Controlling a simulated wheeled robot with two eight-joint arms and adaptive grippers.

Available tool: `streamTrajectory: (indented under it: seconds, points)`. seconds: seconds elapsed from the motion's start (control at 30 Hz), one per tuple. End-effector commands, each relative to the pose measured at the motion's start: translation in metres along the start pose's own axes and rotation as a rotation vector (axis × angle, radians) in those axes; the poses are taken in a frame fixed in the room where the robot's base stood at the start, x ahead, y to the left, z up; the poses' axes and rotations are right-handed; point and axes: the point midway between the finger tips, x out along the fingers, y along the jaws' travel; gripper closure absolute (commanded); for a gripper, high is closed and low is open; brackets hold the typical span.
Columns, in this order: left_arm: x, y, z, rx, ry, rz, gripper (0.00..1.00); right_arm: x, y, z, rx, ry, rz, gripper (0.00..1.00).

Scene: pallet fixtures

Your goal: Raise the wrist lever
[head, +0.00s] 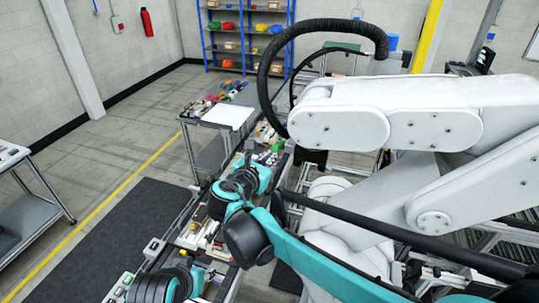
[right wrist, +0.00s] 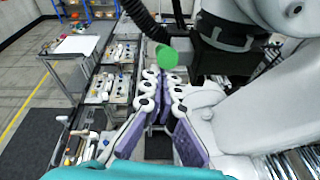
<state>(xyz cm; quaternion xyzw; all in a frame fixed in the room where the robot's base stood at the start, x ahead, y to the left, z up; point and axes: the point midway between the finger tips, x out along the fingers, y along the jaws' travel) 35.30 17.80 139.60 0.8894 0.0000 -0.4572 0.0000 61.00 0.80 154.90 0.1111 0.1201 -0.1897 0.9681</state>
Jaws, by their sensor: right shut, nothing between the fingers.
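My right gripper shows in the right wrist view (right wrist: 165,80), with white finger links and purple pads drawn together; it is shut and empty. A green round knob or disc (right wrist: 167,56) appears just past the fingertips, against the dark lower end of a large white machine arm; I cannot tell whether they touch. I cannot make out clearly which part is the wrist lever. The white machine arm (head: 390,115) spans the right of the head view and hides what lies behind it. In the head view my right forearm reaches under it. My left gripper is not in view.
A long bench (right wrist: 90,100) with fixtures and small parts runs along the left of my right arm. A side table (head: 230,115) carries a white sheet and coloured parts. Blue shelving (head: 208,45) stands at the back. A thick black hose (head: 265,75) arches off the machine arm.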

Motion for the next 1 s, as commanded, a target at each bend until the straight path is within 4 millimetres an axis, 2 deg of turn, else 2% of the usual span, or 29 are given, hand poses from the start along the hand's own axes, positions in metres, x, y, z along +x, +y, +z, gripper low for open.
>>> streamTrajectory:
  seconds: [0.4,1.0]
  points:
    - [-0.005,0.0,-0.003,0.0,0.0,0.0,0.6,0.001,0.003,0.02,0.0,0.003,-0.003,1.0]
    - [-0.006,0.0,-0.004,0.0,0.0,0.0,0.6,0.002,0.005,0.027,-0.003,-0.003,-0.002,1.0]
